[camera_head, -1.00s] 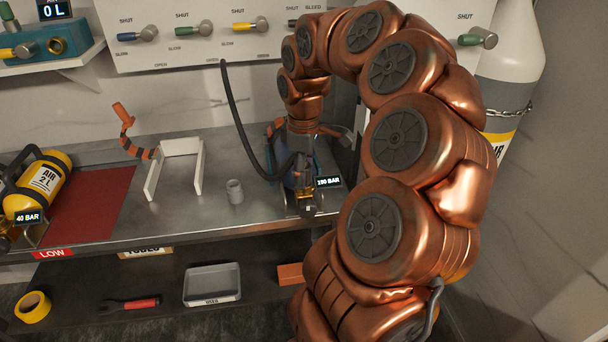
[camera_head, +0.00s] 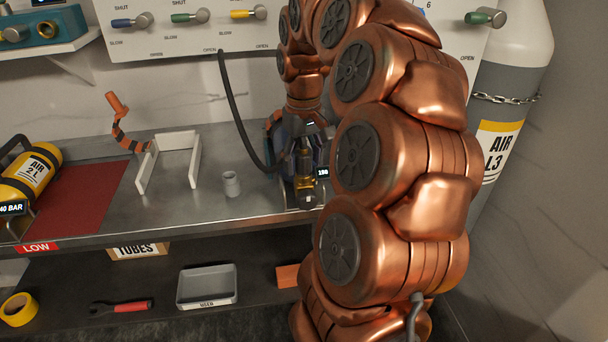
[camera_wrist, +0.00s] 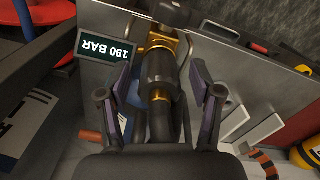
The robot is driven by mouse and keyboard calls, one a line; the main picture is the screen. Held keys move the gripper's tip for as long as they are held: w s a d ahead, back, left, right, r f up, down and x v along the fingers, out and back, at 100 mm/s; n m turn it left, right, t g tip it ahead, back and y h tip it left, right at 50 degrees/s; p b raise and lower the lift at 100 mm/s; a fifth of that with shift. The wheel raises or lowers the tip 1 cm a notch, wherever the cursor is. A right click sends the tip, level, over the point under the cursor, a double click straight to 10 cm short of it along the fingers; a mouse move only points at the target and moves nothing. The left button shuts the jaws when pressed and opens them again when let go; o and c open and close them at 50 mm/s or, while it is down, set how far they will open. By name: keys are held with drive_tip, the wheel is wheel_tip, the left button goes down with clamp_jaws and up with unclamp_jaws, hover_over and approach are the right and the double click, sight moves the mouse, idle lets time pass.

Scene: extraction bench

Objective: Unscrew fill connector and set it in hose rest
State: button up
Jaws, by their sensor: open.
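The fill connector (camera_wrist: 160,75) is a dark cylinder with brass parts at its ends in the wrist view. It stands at the brass valve of a bottle on the right of the bench, and in the head view the connector (camera_head: 305,160) is partly hidden by my arm. My gripper (camera_wrist: 160,98) is open, one finger on each side of the connector, with visible gaps. A black hose (camera_head: 234,110) loops down from the wall panel towards it. A small grey cup-like holder (camera_head: 231,183) stands empty on the bench, left of the connector; it may be the hose rest.
A white bracket (camera_head: 194,163) and an orange-black striped flexible piece (camera_head: 121,131) stand further left. A grey tray (camera_head: 207,301) is on the lower shelf. A chained large cylinder (camera_head: 505,70) stands right.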

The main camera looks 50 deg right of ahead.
drive_tip(key=m+b, duration=0.1)
drive_tip(key=m, duration=0.1)
drive_tip(key=m+b, duration=0.1)
drive_tip(key=m, duration=0.1)
drive_tip(key=shift+f+m+b, duration=0.2)
drive_tip(key=shift+m+b, duration=0.1)
drive_tip(key=shift+m, duration=0.1)
drive_tip(key=m+b, duration=0.1)
drive_tip(key=m, duration=0.4)
drive_tip(key=shift+r+b, duration=0.1)
drive_tip(key=shift+b, duration=0.3)
drive_tip(key=m, duration=0.4)
drive_tip(key=shift+r+m, duration=0.1)
drive_tip(key=shift+m, duration=0.3)
drive_tip(key=m, duration=0.4)
